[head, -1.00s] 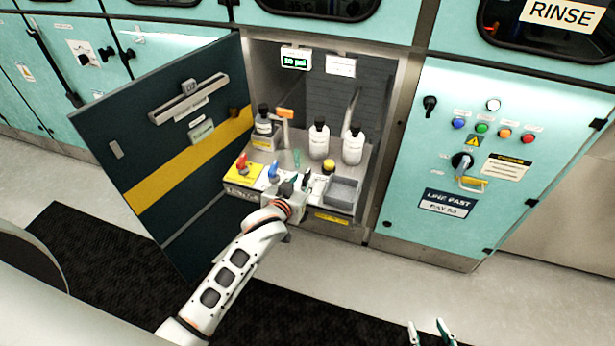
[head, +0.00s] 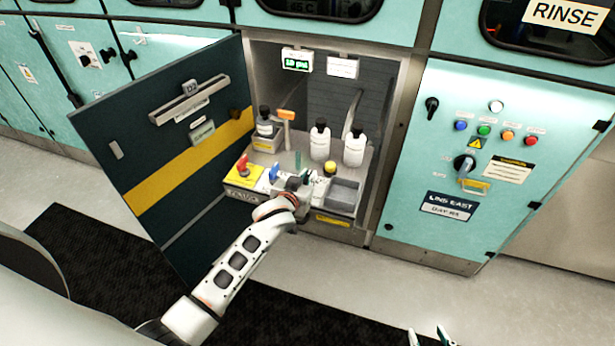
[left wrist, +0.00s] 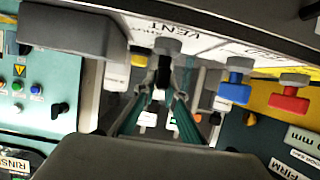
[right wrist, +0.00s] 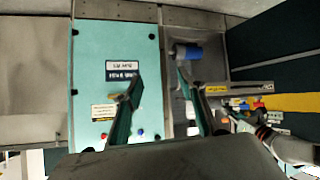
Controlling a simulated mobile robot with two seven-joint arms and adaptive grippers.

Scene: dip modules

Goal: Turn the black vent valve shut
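The black vent valve (left wrist: 164,73) hangs below its grey round mount in the left wrist view, beside the label VENT. My left gripper (left wrist: 160,92) has its two green fingers apart on either side of the black handle; a gap shows, and firm contact cannot be made out. In the head view my left gripper (head: 297,181) is at the front of the cabinet shelf and largely hides the black valve. The blue valve (left wrist: 235,90) and red valve (left wrist: 288,98) are beside it. My right gripper (right wrist: 160,75) is open and empty, away from the shelf.
The open cabinet door (head: 170,150) stands left of my left arm. On the shelf are white bottles (head: 354,147), a yellow-capped item (head: 330,168) and a grey bin (head: 344,193). A small green display (head: 296,64) hangs above. The teal panel (head: 450,130) is to the right.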

